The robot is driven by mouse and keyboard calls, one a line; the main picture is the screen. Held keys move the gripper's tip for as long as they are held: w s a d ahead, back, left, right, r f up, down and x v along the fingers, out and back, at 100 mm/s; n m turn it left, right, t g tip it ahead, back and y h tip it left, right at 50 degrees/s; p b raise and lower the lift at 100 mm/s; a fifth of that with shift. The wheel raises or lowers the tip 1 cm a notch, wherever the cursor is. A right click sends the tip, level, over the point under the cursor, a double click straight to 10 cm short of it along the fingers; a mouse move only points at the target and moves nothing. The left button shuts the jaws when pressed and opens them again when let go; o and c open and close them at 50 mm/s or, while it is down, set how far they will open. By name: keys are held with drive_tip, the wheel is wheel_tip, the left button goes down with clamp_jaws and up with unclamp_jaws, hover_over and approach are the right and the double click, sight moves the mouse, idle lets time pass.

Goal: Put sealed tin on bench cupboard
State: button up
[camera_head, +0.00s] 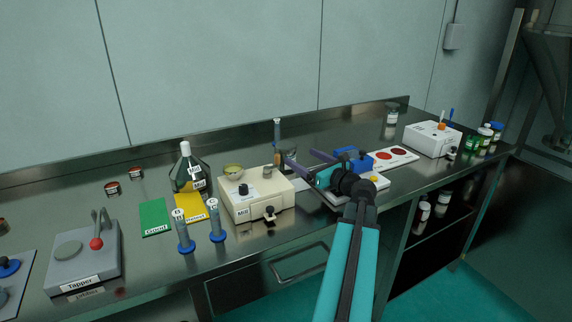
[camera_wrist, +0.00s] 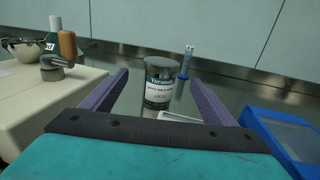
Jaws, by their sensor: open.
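A tin (camera_wrist: 158,84) with a grey top, dark green band and white label stands upright on the bench in the wrist view. It shows between and beyond the two purple fingers of my gripper (camera_head: 301,157), which is open and empty. No finger visibly touches it. In the head view I cannot clearly make out the tin among the things by my fingertips. The bench cupboard (camera_head: 432,232) is the dark open space under the bench at right, with white-labelled jars (camera_head: 423,212) inside.
The cream mill (camera_head: 256,200) is left of my gripper; a blue box (camera_head: 353,160) is at its right. A white plate with red discs (camera_head: 390,158) and a white device (camera_head: 432,138) are further right.

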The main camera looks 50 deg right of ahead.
sight(292, 152)
idle(0.4)
drive_tip(key=shift+w+d, duration=0.3)
drive_tip(key=shift+w, duration=1.1)
drive_tip(key=shift+w+d, duration=0.25)
drive_tip(key=shift+w, duration=1.15)
drive_tip(key=shift+w+d, duration=0.3)
drive_tip(key=shift+w, duration=1.1)
drive_tip(key=shift+w, duration=0.1)
drive_tip(key=shift+w+d+f+p, duration=0.1)
drive_tip(key=shift+w+d+p, duration=0.15)
drive_tip(key=shift+w, duration=1)
drive_tip(key=shift+w+d+p, duration=0.15)
drive_tip(key=shift+w+d, duration=0.2)
drive_tip(key=shift+w, duration=0.85)
drive_tip(key=shift+c, duration=0.2)
drive_tip(key=c, duration=1.4)
drive_tip(key=shift+o, duration=0.2)
